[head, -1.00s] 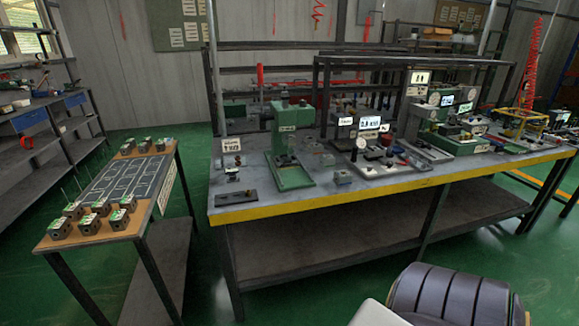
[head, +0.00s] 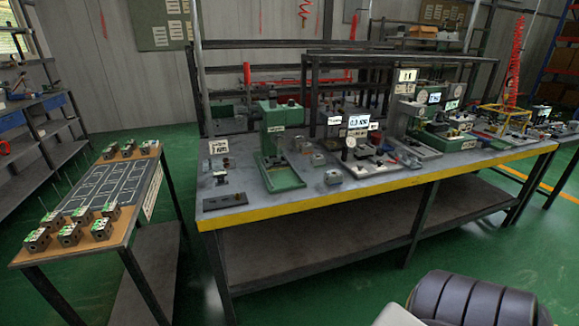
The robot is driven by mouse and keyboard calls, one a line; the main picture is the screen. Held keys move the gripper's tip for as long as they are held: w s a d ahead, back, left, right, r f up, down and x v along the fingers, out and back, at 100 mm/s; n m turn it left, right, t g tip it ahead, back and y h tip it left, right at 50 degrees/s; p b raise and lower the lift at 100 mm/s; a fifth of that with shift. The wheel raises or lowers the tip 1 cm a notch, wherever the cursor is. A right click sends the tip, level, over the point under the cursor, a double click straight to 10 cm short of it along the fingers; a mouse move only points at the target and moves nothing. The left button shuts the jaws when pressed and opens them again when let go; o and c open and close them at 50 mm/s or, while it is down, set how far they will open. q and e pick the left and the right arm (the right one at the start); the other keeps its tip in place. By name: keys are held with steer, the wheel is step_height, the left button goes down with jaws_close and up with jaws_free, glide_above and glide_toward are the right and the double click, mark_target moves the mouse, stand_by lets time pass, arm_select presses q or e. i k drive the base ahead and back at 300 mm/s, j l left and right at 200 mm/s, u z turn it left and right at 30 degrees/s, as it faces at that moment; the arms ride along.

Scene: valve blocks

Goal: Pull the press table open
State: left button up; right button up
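A green press (head: 272,130) stands on the left half of the long grey workbench (head: 330,185) with a yellow front edge. Its green base tray (head: 283,179) reaches toward the bench's front. Which part is the press table, and how far out it sits, is too small to tell. Neither of my grippers is in the head view.
A side table (head: 130,222) at the left carries several small valve blocks (head: 100,229). More stations with small displays (head: 358,122) stand on the bench to the right. Green floor (head: 190,285) is clear between side table and bench.

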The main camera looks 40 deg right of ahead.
mark_target(274, 161)
steer(key=i+l+z, duration=0.1)
steer(key=z, duration=0.35)
steer(key=i+z, duration=0.15)
steer(key=z, duration=0.3)
steer(key=i+z, duration=0.15)
steer(key=z, duration=0.3)
